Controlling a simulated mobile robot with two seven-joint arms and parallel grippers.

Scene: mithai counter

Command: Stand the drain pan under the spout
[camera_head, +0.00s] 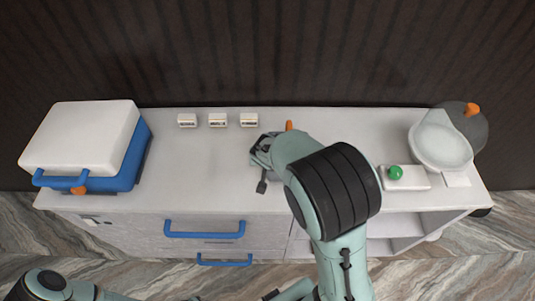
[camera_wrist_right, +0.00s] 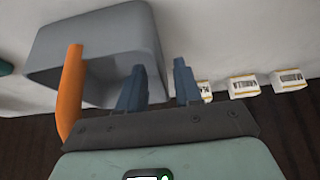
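In the right wrist view a grey open-topped pan (camera_wrist_right: 95,40), which I take as the drain pan, rests on the white counter with an orange bar (camera_wrist_right: 71,92) at its left. My right gripper (camera_wrist_right: 160,85) has its two fingers apart, one over the pan's opening and one past its right wall. I cannot tell whether they touch it. In the head view my right arm hides most of the pan; the orange bar (camera_head: 289,125) shows behind it. An orange spout-like piece (camera_head: 78,190) sits low on the front of a white-and-blue box (camera_head: 85,135). My left gripper is out of view.
Three small labelled boxes (camera_head: 218,120) stand along the back of the counter. At the right are a white bowl (camera_head: 440,145) against a grey round body (camera_head: 478,128) and a white block with a green knob (camera_head: 395,173). The counter between the blue-and-white box and my right arm is clear.

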